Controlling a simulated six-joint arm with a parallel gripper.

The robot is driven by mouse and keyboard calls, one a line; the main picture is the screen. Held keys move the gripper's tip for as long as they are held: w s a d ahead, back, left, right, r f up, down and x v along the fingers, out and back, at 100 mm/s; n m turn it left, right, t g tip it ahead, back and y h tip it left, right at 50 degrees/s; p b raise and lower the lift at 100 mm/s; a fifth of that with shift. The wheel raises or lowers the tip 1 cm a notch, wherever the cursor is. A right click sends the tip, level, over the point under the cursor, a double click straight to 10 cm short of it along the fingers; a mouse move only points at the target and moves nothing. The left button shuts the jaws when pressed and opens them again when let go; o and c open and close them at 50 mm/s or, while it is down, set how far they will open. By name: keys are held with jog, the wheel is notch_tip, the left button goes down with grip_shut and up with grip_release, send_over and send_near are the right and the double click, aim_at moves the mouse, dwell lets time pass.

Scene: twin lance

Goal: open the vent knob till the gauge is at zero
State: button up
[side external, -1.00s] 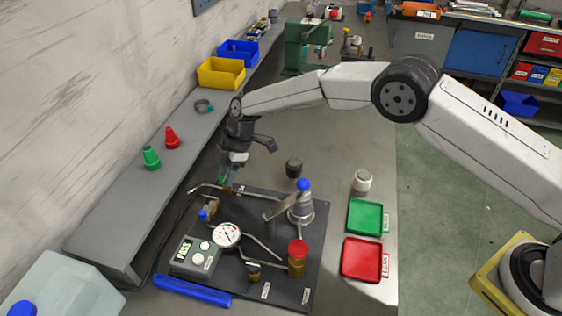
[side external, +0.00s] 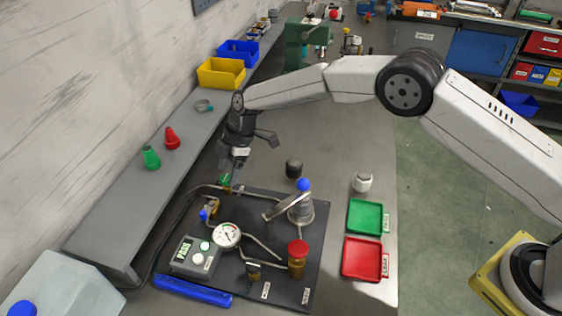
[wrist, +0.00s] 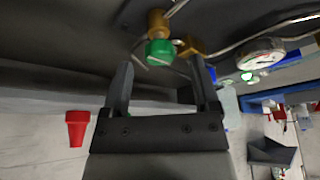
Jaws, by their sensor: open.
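A small green knob (side external: 226,181) sits on a brass fitting at the back left of the dark panel. The wrist view shows the same green knob (wrist: 159,53) ahead of my jaws. The frames do not show a readable label naming it the vent. My gripper (wrist: 161,62) is open and empty, with one finger to each side of the knob as seen from the wrist. In the side view my gripper (side external: 235,164) hangs just above the knob. The round gauge (side external: 227,234) has a white dial and also shows in the wrist view (wrist: 262,55); its reading is too small to tell.
The panel also bears a red-capped knob (side external: 297,249), a silver lever (side external: 284,207) by a blue-topped fitting, and a box showing PASS (side external: 183,251). Green (side external: 365,217) and red (side external: 362,259) trays lie right of it. A shelf (side external: 125,195) runs along the left wall.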

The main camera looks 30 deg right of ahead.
jog(key=v, duration=0.6)
jog(key=shift+r, duration=0.2)
jog(key=shift+d, duration=0.15)
jog(key=s+d+r+m+t+h, duration=0.1)
jog(key=s+d+r+m, duration=0.1)
jog(key=s+d+m, duration=0.45)
jog(key=s+d+r+m+t+h, duration=0.15)
jog(key=s+d+m, duration=0.25)
jog(key=d, duration=0.6)
jog(key=s+d+m+h, duration=0.1)
jog(key=s+d+m, duration=0.3)
jog(key=s, duration=0.5)
jog(key=s+d+m+h, duration=0.1)
jog(key=s+d+m, duration=0.2)
jog(key=s+d, duration=0.3)
jog(key=s, duration=0.3)
jog(key=shift+m, duration=0.35)
